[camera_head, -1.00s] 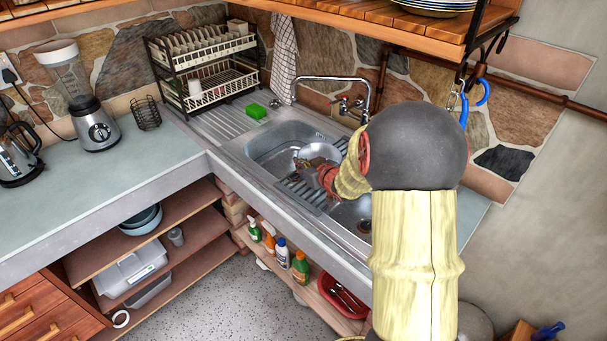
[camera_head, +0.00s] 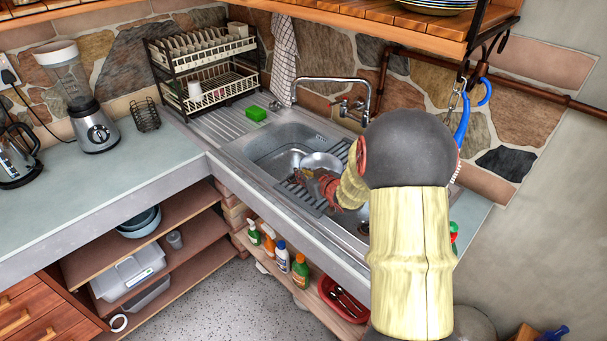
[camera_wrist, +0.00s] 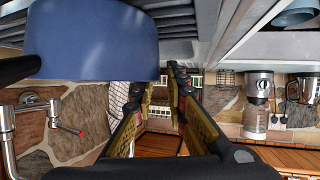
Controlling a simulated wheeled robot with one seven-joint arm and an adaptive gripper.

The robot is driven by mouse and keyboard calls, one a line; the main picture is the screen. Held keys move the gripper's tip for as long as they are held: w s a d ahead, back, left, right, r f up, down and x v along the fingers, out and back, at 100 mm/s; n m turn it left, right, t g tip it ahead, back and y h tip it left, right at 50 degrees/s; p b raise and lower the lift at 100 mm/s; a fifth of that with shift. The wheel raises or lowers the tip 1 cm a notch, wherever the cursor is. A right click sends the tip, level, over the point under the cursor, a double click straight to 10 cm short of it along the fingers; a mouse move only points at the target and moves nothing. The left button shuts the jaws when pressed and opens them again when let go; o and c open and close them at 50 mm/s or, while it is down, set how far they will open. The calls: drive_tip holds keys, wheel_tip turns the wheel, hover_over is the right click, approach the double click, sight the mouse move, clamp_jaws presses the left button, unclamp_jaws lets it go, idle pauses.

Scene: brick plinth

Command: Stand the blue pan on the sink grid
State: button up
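The blue pan (camera_wrist: 95,40) fills the upper left of the wrist view as a smooth blue curved wall, with the dark ridged sink grid (camera_wrist: 178,22) behind it. In the head view, a round silvery shape (camera_head: 322,160), apparently the pan's inside, shows in the sink beyond my gripper, above the grid (camera_head: 302,197). My gripper (camera_head: 326,182) is low over the sink. In the wrist view its fingers (camera_wrist: 158,82) are apart, with nothing between them, beside the pan. Whether the pan rests fully on the grid is hidden.
The tap (camera_head: 350,90) rises behind the sink (camera_head: 265,140). A green sponge (camera_head: 256,113) and a dish rack (camera_head: 205,65) stand at the left. A blender (camera_head: 95,130) and kettle (camera_head: 15,160) are on the worktop, which has clear room.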

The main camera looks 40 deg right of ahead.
drive_tip(key=shift+o, duration=0.8)
drive_tip(key=shift+s+r, duration=0.15)
drive_tip(key=shift+r, duration=0.1)
drive_tip(key=p+v, duration=0.4)
drive_tip(key=v, duration=0.8)
drive_tip(key=s+a+r+g+h, duration=0.2)
drive_tip(key=s+a+r+g, duration=0.1)
drive_tip(key=a+r, duration=0.7)
drive_tip(key=s+a+r+g+y, duration=0.2)
drive_tip(key=s+a, duration=0.6)
drive_tip(key=a, duration=0.1)
drive_tip(key=s+a+r+g+y, duration=0.1)
drive_tip(key=s+a+g+y, duration=0.1)
drive_tip(key=s+a, duration=0.7)
drive_tip(key=shift+s+r+n+b, duration=0.3)
drive_tip(key=shift+s+r+n, duration=0.05)
drive_tip(key=shift+r+n, duration=0.05)
